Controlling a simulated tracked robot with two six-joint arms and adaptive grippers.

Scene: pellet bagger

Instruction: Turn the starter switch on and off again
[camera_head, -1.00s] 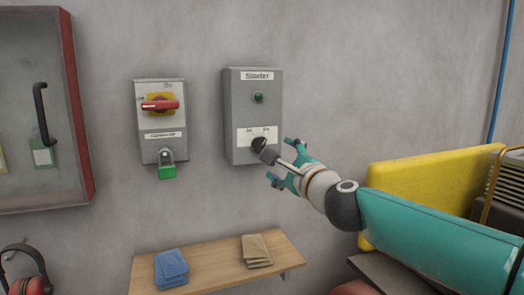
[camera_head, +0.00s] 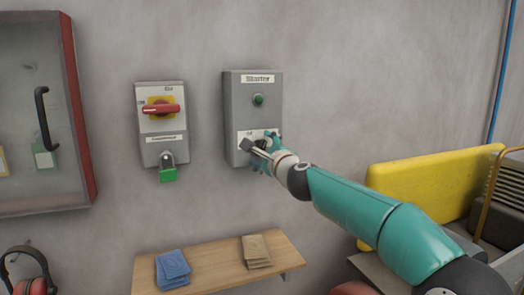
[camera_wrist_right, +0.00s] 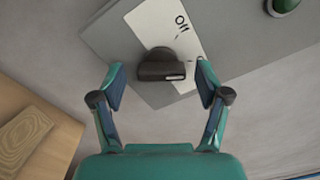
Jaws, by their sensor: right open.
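The grey starter box (camera_head: 236,108) is on the wall, with a "Starter" label and a green round lamp or button (camera_head: 258,100). Its black rotary switch (camera_wrist_right: 162,66) sits on a white plate (camera_wrist_right: 165,22) in the right wrist view. In the head view the switch is mostly hidden behind my right gripper (camera_head: 262,148). My right gripper is open, and its fingers (camera_wrist_right: 160,88) stand on either side of the switch, apart from it, with a gap on each side. My left gripper is not in view.
A red-handled isolator (camera_head: 160,109) with a green padlock (camera_head: 168,174) hangs left of the starter box. A wooden shelf (camera_head: 215,262) with blue and tan packets is below. A glass-front cabinet (camera_head: 85,120) is at the left. A yellow machine panel (camera_head: 430,190) stands at the right.

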